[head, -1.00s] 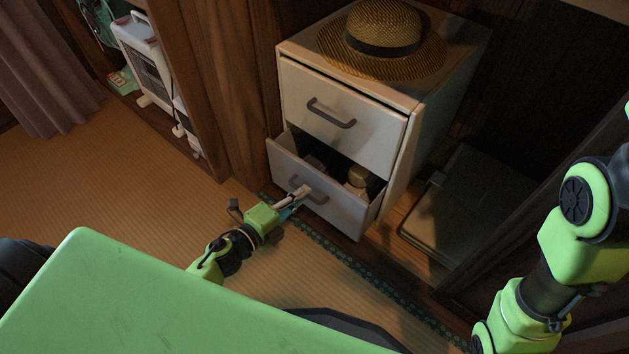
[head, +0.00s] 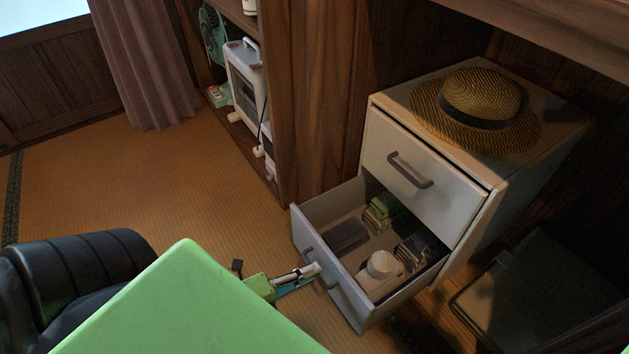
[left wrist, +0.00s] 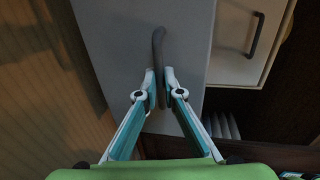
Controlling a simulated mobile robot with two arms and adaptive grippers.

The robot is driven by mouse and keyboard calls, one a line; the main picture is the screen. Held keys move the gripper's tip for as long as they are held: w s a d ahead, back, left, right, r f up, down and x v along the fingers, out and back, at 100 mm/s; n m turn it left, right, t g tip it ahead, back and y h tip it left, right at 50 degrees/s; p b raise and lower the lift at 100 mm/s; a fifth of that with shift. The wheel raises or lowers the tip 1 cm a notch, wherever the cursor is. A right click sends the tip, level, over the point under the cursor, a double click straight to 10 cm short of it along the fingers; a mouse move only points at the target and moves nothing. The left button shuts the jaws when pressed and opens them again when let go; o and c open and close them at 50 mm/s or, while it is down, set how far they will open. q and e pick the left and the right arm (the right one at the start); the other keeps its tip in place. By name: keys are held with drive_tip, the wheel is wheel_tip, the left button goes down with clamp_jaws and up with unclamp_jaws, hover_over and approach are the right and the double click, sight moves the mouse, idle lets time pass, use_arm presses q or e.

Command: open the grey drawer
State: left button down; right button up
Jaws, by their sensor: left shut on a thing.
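The grey drawer (head: 342,298) is the lower one of a small two-drawer cabinet (head: 481,198), and it stands pulled far out. Inside it lie a dark flat item (head: 345,237), green bundles (head: 380,212), dark stacked items (head: 413,252) and a white rounded object (head: 382,265). My left gripper (head: 312,270) is at the drawer front, shut on its handle (head: 322,268). In the left wrist view the gripper's fingertips (left wrist: 161,82) stand on both sides of the curved dark handle (left wrist: 158,45). My right gripper is not in view.
The upper drawer (head: 425,185) is shut, and a straw hat (head: 480,98) rests on the cabinet top. A wooden shelf with a white appliance (head: 245,85) and a green fan (head: 218,45) stands to the left. Tatami floor (head: 150,190) is open at left.

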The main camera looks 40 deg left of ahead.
use_arm(q)
drive_tip(key=c, duration=2.2)
unclamp_jaws()
drive_tip(key=v, duration=1.2)
